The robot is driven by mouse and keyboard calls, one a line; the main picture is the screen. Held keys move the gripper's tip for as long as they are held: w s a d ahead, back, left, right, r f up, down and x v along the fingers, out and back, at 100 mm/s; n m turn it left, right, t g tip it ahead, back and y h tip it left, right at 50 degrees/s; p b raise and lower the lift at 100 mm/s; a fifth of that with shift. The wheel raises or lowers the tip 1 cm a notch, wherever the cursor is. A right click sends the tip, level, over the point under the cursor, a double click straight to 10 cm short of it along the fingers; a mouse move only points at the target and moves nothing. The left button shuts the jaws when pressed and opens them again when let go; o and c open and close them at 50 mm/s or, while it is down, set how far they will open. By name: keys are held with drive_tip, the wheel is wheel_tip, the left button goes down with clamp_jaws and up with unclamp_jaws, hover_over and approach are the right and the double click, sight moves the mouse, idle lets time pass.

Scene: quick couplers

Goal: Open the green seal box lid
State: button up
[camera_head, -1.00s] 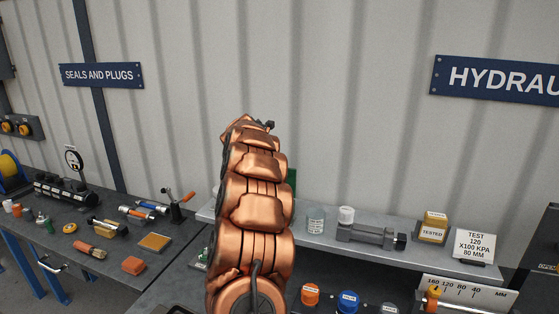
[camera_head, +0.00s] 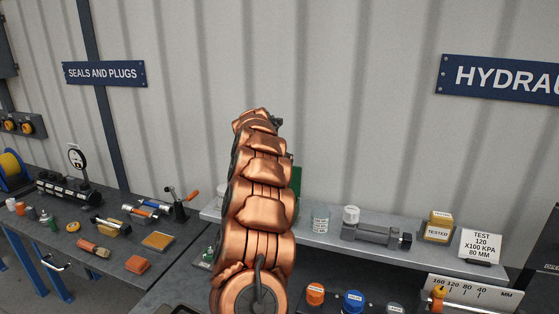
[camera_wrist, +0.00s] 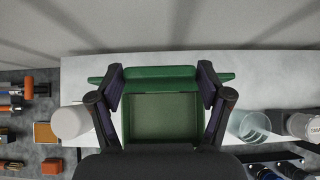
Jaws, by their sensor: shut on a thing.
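The green seal box (camera_wrist: 162,118) is in the middle of the wrist view, and its pale green inside shows. The green lid (camera_wrist: 160,73) appears raised along the far side, seen nearly edge-on. My gripper (camera_wrist: 161,80) has one dark finger at each side of the green lid and is shut on it. The lid's ends stick out past both fingers. In the head view only a green strip (camera_head: 296,180) shows beside my copper-coloured arm. My arm hides the rest of the box and the gripper there.
A white round item (camera_wrist: 71,122) stands close left of the box. The jar (camera_wrist: 249,125) is close right. A corrugated wall is behind.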

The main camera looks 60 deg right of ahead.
drive_tip(key=shift+s+a+f, duration=0.1)
drive_tip(key=shift+s+f, duration=0.05)
drive_tip(key=shift+f, duration=0.65)
drive_tip(key=o, duration=1.4)
drive_tip(key=shift+o, duration=1.2)
drive_tip(key=shift+r, duration=0.3)
drive_tip(key=shift+r, duration=0.2)
drive_tip(key=v, duration=1.1)
drive_tip(key=shift+a+r, duration=0.25)
